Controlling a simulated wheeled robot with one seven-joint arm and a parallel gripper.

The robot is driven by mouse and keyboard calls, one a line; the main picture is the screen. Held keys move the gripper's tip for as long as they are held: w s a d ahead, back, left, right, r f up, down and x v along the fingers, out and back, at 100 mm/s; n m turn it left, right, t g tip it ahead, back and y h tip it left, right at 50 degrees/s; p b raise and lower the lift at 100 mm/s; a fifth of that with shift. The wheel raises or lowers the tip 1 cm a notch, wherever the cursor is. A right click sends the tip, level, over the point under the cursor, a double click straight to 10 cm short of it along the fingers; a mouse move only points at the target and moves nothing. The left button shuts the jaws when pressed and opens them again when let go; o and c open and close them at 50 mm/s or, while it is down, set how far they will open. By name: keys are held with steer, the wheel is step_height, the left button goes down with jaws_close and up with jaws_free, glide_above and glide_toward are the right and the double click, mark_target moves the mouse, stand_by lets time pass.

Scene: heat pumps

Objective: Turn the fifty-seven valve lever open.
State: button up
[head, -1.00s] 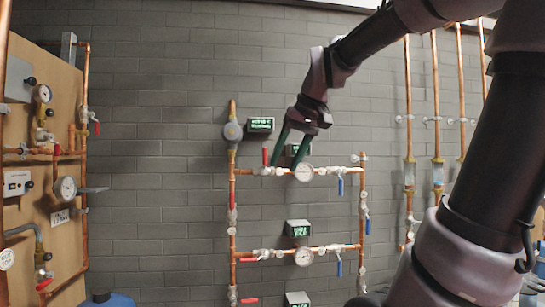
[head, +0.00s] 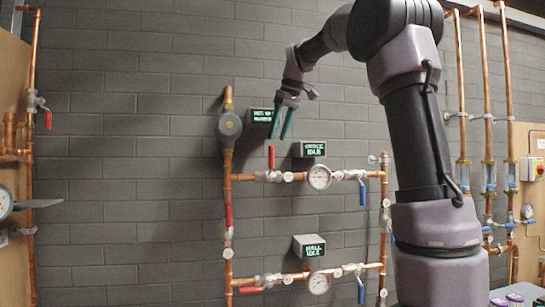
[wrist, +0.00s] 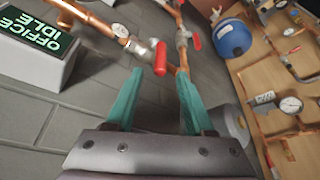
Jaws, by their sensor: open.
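Several valves with red or blue levers sit on the copper pipes; their round white tags are too small to read, so I cannot tell which is fifty-seven. On the upper horizontal pipe, a red lever (head: 271,157) stands upright at the left and a blue lever (head: 362,192) hangs at the right. My gripper (head: 280,136) is open and empty, its green fingers pointing down just above the upright red lever. In the wrist view that red lever (wrist: 162,57) appears beyond and between the open fingertips (wrist: 159,76), apparently untouched.
An OFFICE IDLE display box (head: 310,149) and a dial gauge (head: 319,177) are right of the red lever. Another display (head: 260,116) is just behind my gripper. A vertical pipe with a grey round fitting (head: 230,126) stands left. A lower pipe (head: 253,281) carries similar valves.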

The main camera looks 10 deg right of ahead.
mark_target(273, 147)
steer(key=x, duration=0.8)
steer(key=shift+f, duration=0.1)
jaws_close()
stand_by(1.2)
